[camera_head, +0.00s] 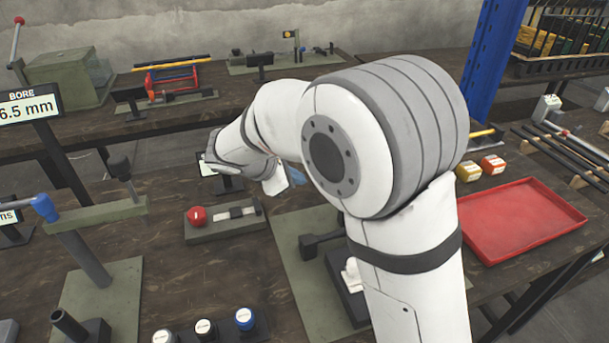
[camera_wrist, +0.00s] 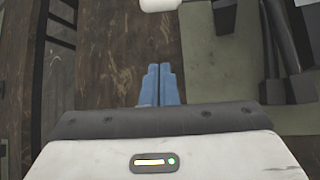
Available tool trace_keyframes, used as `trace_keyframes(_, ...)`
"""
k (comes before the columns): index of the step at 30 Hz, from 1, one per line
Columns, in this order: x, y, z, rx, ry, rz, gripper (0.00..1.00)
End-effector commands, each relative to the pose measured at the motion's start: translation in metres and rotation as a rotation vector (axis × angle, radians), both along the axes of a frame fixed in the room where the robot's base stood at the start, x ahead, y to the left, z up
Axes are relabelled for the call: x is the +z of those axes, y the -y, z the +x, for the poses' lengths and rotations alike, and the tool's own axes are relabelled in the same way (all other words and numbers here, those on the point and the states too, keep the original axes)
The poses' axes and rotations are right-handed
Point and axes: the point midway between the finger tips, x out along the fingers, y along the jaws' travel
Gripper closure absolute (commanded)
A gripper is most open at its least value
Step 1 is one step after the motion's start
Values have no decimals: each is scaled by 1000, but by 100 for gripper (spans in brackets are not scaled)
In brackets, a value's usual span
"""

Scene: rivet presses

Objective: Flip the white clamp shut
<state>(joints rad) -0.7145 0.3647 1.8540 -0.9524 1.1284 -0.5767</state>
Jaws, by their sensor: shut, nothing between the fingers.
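In the head view a small white part (camera_head: 352,272), which looks like the white clamp, sits on a dark base on a green plate (camera_head: 300,262). My arm hides much of it, so I cannot tell its position there. My gripper also shows in the head view (camera_head: 291,175).
Dark metal parts (camera_wrist: 285,50) stand at the right of the wrist view. In the head view a block with a red ball (camera_head: 196,215) lies left of the green plate. A red tray (camera_head: 520,218) is on the right. Several capped cylinders (camera_head: 205,329) stand at the front.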

Motion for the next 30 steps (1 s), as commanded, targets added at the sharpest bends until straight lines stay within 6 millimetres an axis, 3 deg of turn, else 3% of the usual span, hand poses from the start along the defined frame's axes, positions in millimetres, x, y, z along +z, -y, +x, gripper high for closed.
trace_keyframes(11, -56, 44, 39, -3, -3, 0, 100)
trace_keyframes(19, -27, 62, 36, 0, 0, 1, 100)
trace_keyframes(30, -23, 65, 35, 1, -1, 0, 100)
